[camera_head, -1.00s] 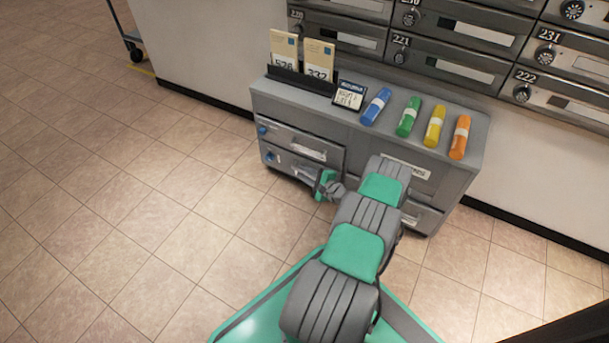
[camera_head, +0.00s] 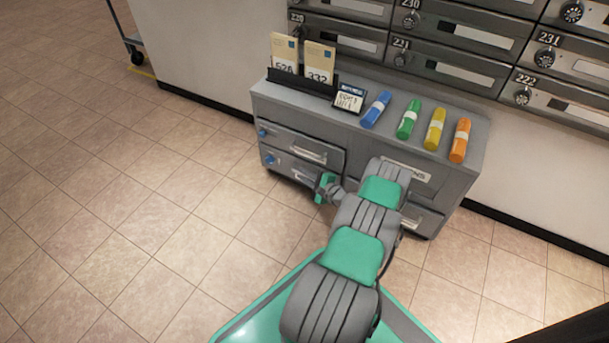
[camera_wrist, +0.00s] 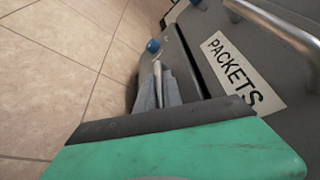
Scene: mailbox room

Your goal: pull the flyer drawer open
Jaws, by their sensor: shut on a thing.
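The grey cabinet (camera_head: 470,185) stands against the wall with drawers at left and right. My gripper (camera_head: 325,187) is at the lower left drawer (camera_head: 285,166), near its right part. In the wrist view, my gripper (camera_wrist: 160,92) is shut on the metal handle (camera_wrist: 159,72) of that drawer. The drawer above it carries a PACKETS label (camera_wrist: 243,75) and a bar handle (camera_wrist: 280,25). A dark gap shows between the two drawer fronts. I cannot read a flyer label; my gripper covers much of the lower front. I cannot tell whether the lower drawer stands out at all.
On the cabinet top are blue (camera_head: 376,109), green (camera_head: 409,118), yellow (camera_head: 434,129) and orange (camera_head: 460,140) rolls, a small sign (camera_head: 350,99) and numbered cards (camera_head: 319,62). Mailboxes (camera_head: 455,55) are above. The tiled floor (camera_head: 140,200) at left is clear.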

